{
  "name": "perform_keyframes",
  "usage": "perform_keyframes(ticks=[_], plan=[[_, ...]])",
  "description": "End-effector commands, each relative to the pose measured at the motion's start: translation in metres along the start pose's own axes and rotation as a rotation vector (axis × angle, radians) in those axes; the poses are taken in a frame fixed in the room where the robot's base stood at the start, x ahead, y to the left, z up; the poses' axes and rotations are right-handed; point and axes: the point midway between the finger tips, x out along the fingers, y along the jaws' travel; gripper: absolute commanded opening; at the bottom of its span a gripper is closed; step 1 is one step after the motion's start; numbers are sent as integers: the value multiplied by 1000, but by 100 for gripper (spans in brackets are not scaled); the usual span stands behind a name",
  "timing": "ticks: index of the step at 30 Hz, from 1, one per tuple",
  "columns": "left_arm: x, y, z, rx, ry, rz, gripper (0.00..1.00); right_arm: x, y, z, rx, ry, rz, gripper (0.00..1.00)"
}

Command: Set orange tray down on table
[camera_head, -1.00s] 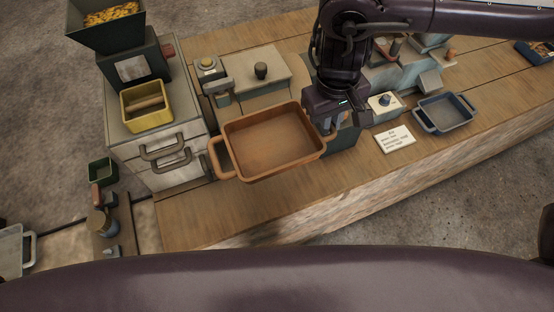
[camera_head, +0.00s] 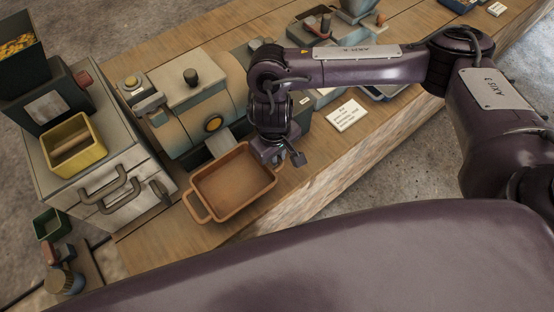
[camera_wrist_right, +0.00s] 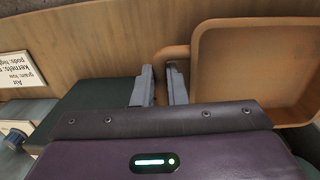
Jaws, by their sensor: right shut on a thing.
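The orange tray (camera_head: 236,184) is empty and roughly level at the front of the wooden table (camera_head: 210,233), below the machine's chute. My right gripper (camera_head: 283,160) is at its right end. In the right wrist view, the two grey fingers (camera_wrist_right: 161,86) are shut on the handle of the orange tray (camera_wrist_right: 258,62). The tray's other handle points to the lower left in the head view. I cannot tell whether the tray's bottom touches the table. My left gripper is out of view.
A machine with a round yellow-ringed port (camera_head: 213,123) and a chute (camera_head: 221,143) stands just behind the tray. A grey drawer cabinet (camera_head: 130,188) with a yellow bin (camera_head: 74,146) is to the left. A printed card (camera_head: 346,115) lies to the right.

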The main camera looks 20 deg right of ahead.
Motion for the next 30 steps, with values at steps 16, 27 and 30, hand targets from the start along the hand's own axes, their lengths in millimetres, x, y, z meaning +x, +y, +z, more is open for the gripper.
perform_keyframes(ticks=[16, 27, 30], plan=[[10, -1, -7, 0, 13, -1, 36, 28, -2, 0, 0, -1, 0, 14], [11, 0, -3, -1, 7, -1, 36, 28, -2, 0, 0, -1, 0, 34], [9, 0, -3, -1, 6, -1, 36, 25, -2, 0, 0, -1, 0, 34]])
